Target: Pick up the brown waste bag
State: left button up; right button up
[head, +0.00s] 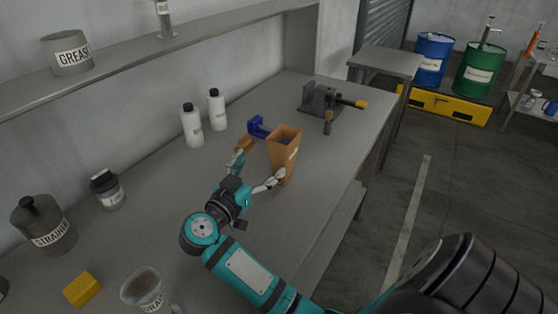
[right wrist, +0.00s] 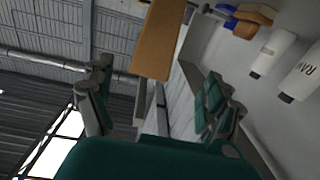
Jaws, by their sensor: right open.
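My right gripper (head: 261,166) is open at the near left side of the bag. One finger shows in front of the bag's lower part and the other to its left. In the right wrist view the bag (right wrist: 157,42) is ahead, between the lines of the two spread fingers (right wrist: 158,92); nothing is clamped. Whether a finger touches the bag cannot be told. My left gripper is not in view.
Close behind the bag are a blue clamp-like object (head: 257,127) and a small brown block (head: 245,143). White bottles (head: 192,126) stand by the wall. A dark vise (head: 320,98) is farther back.

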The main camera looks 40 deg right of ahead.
aim_at(275, 151)
jog(key=x, duration=0.5)
jog(key=shift+s+d+r+p, duration=0.25)
jog(key=shift+d+p, duration=0.1)
jog(key=shift+w+d+f, duration=0.1)
jog(key=shift+w+d, duration=0.05)
jog(key=x, duration=0.3)
jog(key=p+x, duration=0.1)
jog(key=shift+s+d, duration=0.25)
jog(key=shift+w+d, duration=0.2)
jog(key=shift+d, duration=0.2)
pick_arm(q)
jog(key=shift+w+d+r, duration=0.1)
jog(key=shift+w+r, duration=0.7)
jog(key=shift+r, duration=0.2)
pick_arm(e)
jog(key=shift+a, duration=0.1)
jog(key=shift+c, duration=1)
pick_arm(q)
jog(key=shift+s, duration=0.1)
pick_arm(e)
jog(key=c, duration=1.1)
